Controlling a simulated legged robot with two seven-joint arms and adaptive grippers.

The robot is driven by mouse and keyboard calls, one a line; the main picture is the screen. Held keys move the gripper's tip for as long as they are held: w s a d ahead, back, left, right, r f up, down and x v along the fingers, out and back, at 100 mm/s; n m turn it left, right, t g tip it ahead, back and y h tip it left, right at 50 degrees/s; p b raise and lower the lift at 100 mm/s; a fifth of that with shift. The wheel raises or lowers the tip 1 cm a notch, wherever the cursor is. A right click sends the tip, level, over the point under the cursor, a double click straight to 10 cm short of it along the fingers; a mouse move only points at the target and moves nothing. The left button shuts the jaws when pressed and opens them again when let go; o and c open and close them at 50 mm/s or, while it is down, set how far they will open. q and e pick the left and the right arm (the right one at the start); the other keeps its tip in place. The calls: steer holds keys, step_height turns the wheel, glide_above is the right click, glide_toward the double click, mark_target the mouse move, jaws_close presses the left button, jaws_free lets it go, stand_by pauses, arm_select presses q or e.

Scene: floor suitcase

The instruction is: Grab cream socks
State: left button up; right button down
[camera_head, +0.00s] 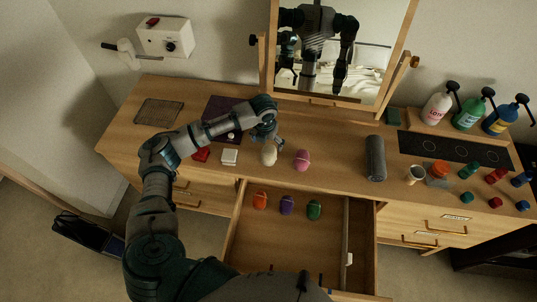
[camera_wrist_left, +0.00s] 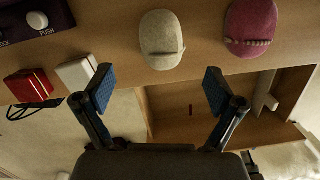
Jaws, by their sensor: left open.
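The cream socks (camera_head: 269,156), a rolled pale bundle, lie on the dresser top near its front edge. They also show at the top middle of the left wrist view (camera_wrist_left: 161,40). A pink sock bundle (camera_head: 302,160) lies just to their right. My left gripper (camera_head: 274,143) is over the dresser top close to the cream socks. In the left wrist view its two blue-padded fingers (camera_wrist_left: 157,84) are wide apart with nothing between them, and the cream socks lie beyond the tips.
An open drawer (camera_head: 268,243) below holds orange (camera_head: 260,201), purple (camera_head: 287,205) and green (camera_head: 314,210) bundles. A white box (camera_head: 230,157) and a red box (camera_head: 201,155) stand left of the cream socks. A mirror (camera_head: 340,62) rises behind.

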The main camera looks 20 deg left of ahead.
mark_target(269, 151)
arm_select(q)
steer(key=f, duration=0.4)
steer(key=shift+w+d+f, duration=0.15)
steer(key=shift+w+d, duration=0.15)
steer(key=shift+d, duration=0.05)
steer(key=f, duration=0.3)
steer(key=a+f, duration=0.1)
steer(key=f, duration=0.1)
steer(key=shift+w, duration=0.35)
steer(key=shift+d, duration=0.25)
steer(key=c, duration=1.2)
